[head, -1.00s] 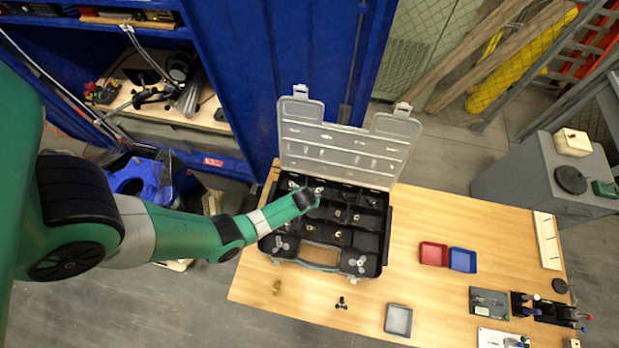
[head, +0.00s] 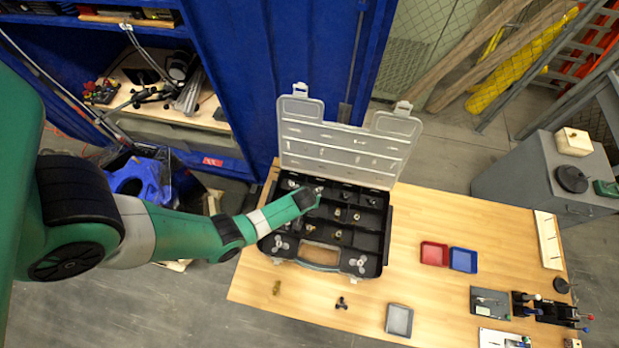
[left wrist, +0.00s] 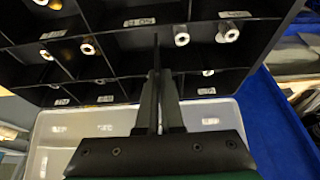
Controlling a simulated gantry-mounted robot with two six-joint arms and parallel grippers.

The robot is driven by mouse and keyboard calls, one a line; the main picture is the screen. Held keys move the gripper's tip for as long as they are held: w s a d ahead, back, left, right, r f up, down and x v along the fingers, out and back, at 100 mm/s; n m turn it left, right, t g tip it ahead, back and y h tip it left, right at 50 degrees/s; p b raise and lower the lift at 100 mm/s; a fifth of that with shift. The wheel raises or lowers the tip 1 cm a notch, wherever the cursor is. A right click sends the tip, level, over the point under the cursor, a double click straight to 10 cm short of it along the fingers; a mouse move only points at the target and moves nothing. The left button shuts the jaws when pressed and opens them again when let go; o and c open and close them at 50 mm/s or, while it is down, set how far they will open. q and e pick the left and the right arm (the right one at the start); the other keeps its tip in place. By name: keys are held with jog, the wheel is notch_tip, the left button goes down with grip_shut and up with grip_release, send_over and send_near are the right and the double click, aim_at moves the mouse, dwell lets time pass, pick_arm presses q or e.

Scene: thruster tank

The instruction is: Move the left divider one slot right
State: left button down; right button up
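The black organiser case (head: 376,262) lies open on the wooden table, its clear lid raised at the back. My left gripper (head: 310,196) reaches into the case's back left part. In the left wrist view my left gripper (left wrist: 160,85) has its fingers close together, with a thin dark plate, which looks like the left divider (left wrist: 155,52), edge-on between them. The plate's lower edge and its slot are hard to make out. Small metal fittings (left wrist: 88,47) stand in the compartments around it. My right gripper is in neither view.
A red tray (head: 433,254), a blue tray (head: 463,260) and a grey tray (head: 398,320) lie on the table right of and in front of the case. A brass fitting (head: 276,288) and a dark part (head: 341,303) lie before it. The raised lid (head: 345,150) stands behind.

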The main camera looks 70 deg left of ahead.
pick_arm(q)
jog(key=shift+f+b, duration=0.55)
jog(key=shift+f, duration=0.1)
jog(key=shift+f+b, duration=0.6)
jog(key=shift+f, duration=0.25)
jog(key=shift+f+b, duration=0.55)
jog(key=shift+b, duration=0.2)
dwell(0.3)
jog(key=shift+f+b, duration=0.55)
jog(key=shift+b, duration=0.05)
jog(key=shift+f, duration=0.25)
jog(key=shift+f+b, duration=0.5)
jog(key=shift+b, duration=0.25)
